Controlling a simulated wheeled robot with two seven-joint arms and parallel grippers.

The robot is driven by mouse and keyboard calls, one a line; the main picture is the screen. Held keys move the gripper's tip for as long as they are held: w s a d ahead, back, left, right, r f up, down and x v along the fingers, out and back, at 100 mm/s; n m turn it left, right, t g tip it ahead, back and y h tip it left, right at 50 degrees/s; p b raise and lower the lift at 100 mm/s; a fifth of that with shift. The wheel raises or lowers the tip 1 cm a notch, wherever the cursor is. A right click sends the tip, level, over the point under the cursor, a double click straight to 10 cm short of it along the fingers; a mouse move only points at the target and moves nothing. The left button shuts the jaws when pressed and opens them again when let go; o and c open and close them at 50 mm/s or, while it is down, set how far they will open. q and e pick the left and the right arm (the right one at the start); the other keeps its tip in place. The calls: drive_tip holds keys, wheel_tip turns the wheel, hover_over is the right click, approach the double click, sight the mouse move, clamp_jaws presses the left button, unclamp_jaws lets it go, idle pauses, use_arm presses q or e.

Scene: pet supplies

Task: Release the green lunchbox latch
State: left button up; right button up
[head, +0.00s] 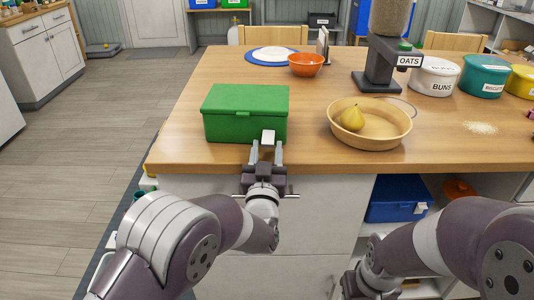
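The green lunchbox (246,112) sits with its lid down on the wooden table, near the front left corner. A small white latch (268,137) is on its front face, right of the middle. My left gripper (267,152) is just in front of the latch, its two fingers apart and pointing at the box, one to each side below the latch. I cannot tell whether a finger touches the latch. My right arm (455,245) is low at the right, in front of the cabinet. Its gripper end (353,284) is dark and partly cut off by the lower picture edge.
A wooden bowl (392,137) with a yellow pear (352,119) stands right of the lunchbox. An orange bowl (306,64), a plate (273,54), an oats dispenser (380,68) and several canisters stand farther back. A blue bin (397,199) is on the shelf below.

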use_arm(q)
drive_tip(key=shift+o, duration=0.3)
drive_tip(key=v, duration=1.2)
drive_tip(key=shift+s, duration=0.35)
drive_tip(key=shift+a, duration=0.1)
